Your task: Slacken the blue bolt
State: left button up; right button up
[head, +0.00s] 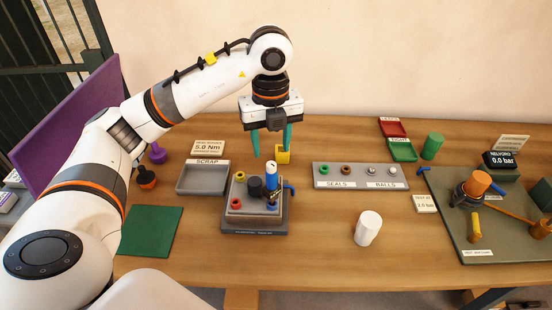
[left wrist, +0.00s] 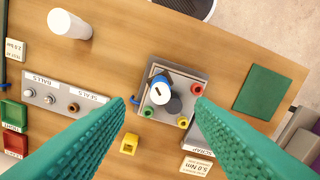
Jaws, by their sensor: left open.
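The blue bolt (head: 271,175) stands upright on a small grey fixture (head: 254,215), beside a black round knob (head: 255,187). In the left wrist view the bolt (left wrist: 160,91) shows from above, with a white top that has a dark slot and some blue at its side. My left gripper (head: 272,150) has two teal fingers and is open and empty, pointing down above and behind the fixture. In the left wrist view its fingertips (left wrist: 161,101) frame the fixture from above, apart from the bolt. My right gripper is not in view.
Red, yellow and green rings sit around the bolt. A yellow block (head: 283,157) is behind the fixture, the SCRAP tray (head: 203,191) left, the seals and balls rack (head: 349,170) right. A white cylinder (head: 368,228) stands front right. Bare wood lies between them.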

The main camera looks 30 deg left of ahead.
aim_at(271, 164)
pick_arm(q)
jog(key=f, duration=0.1)
jog(key=s+f, duration=0.1)
jog(key=f, duration=0.1)
jog(key=shift+w+a+f+p, duration=0.1)
jog(key=shift+w+f+p, duration=0.1)
jog(key=shift+f, duration=0.25)
jog(key=shift+w+f+p, duration=0.1)
jog(key=shift+f+p, duration=0.1)
jog(key=shift+f, duration=0.25)
jog(key=f, duration=0.2)
jog(key=f+p, duration=0.1)
jog(key=f, duration=0.1)
jog(key=shift+w, duration=0.25)
jog(key=shift+s+f, duration=0.1)
jog(key=shift+f, duration=0.7)
jog(key=shift+c, duration=0.2)
jog(key=c, duration=0.3)
grip_shut()
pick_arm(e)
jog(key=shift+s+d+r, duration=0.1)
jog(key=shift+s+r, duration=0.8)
pick_arm(q)
jog(key=shift+r, duration=0.25)
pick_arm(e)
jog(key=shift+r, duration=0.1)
